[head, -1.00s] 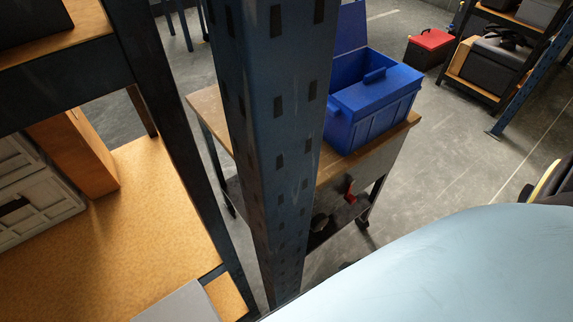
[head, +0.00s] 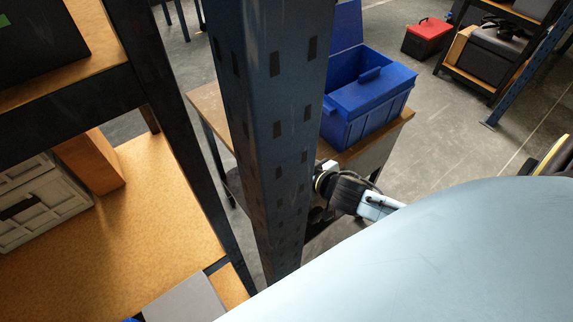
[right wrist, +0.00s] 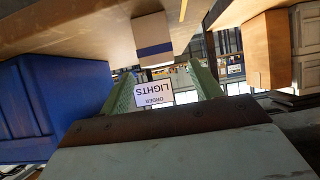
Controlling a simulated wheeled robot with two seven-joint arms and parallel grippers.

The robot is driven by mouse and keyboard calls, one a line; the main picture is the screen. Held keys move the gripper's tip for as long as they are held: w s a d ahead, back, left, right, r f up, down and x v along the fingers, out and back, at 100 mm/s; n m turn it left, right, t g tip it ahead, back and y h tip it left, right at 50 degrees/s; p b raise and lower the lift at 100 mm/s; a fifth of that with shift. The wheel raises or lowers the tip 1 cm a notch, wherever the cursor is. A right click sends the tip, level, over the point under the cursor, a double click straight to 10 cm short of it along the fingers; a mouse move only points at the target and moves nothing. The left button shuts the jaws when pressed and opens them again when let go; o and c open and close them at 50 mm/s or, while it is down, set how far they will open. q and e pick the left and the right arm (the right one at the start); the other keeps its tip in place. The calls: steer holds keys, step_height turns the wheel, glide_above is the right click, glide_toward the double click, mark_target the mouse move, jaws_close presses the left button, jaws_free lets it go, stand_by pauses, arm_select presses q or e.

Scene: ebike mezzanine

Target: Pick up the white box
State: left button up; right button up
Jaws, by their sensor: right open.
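The right wrist view is upside down. In it, a white box (right wrist: 150,30) with a blue band sits against a wooden surface, beyond my right gripper (right wrist: 163,74). The two green fingers are spread apart with nothing between them. A white card reading "ORDER LIGHTS" (right wrist: 155,93) shows between the fingers, farther off. In the head view my right wrist shows beside the blue post, but its fingers are hidden. I cannot make out the banded white box there. My left gripper is not in view.
A perforated blue post (head: 270,120) stands in front of the wooden table (head: 208,100). A blue open bin (head: 365,110) is on that table. A shelf (head: 150,210) at left holds a pale crate (head: 40,210) and a brown box (head: 95,165). A red case (head: 428,38) stands on the floor.

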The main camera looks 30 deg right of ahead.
steer(key=shift+x, duration=3.8)
steer(key=c, duration=1.1)
